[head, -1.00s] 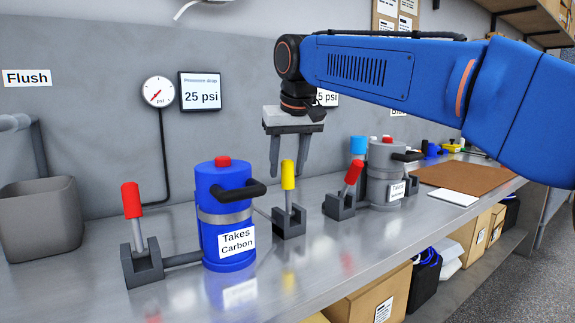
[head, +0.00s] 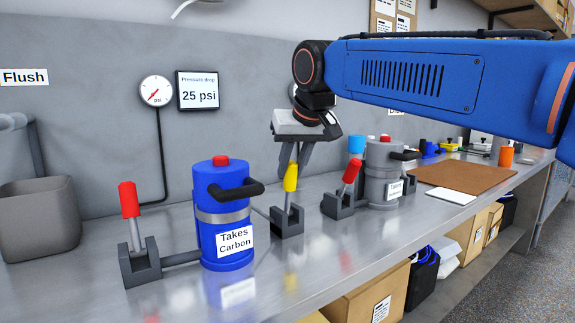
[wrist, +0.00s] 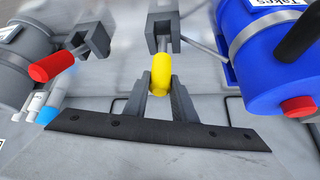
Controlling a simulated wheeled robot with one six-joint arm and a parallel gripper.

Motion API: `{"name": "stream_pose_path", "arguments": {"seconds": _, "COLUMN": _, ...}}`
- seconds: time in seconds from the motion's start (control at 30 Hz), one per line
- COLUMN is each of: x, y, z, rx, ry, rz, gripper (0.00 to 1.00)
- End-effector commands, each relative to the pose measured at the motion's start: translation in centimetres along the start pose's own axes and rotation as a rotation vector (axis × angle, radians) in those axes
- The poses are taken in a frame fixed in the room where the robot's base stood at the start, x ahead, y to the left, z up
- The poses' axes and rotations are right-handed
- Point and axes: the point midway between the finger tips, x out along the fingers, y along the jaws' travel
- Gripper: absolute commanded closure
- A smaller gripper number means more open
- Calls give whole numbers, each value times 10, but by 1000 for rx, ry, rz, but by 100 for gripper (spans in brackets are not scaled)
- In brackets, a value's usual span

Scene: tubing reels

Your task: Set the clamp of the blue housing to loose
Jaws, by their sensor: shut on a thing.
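The blue housing (head: 212,215) stands upright on the bench, with a metal band, a black side handle, a red top button and a "Takes Carbon" label. It also shows at the right of the wrist view (wrist: 262,50). Just right of it in the head view stands a yellow-handled lever (head: 290,180) in a grey bracket (head: 287,222). A thin line runs from near this bracket toward the housing. My gripper (head: 293,164) is shut on the yellow handle from above; the wrist view shows the handle (wrist: 161,66) between both fingers (wrist: 160,84). The lever tilts slightly right.
A red-handled lever (head: 129,200) left of the blue housing joins it by a thick pipe. Another red lever (head: 351,172) stands beside a grey housing (head: 380,165) at the right. A grey bin (head: 40,220) is at far left. A gauge (head: 156,91) hangs on the wall.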

Motion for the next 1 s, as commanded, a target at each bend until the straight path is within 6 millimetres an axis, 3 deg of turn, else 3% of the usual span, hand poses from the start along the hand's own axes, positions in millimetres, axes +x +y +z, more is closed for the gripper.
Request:
{"name": "stream_pose_path", "arguments": {"seconds": 0.5, "x": -10, "y": 9, "z": 32, "rx": 28, "ry": 243, "rz": -59, "gripper": 100}}
{"name": "stream_pose_path", "arguments": {"seconds": 1.0, "x": -10, "y": 10, "z": 38, "rx": 35, "ry": 295, "rz": -72, "gripper": 100}}
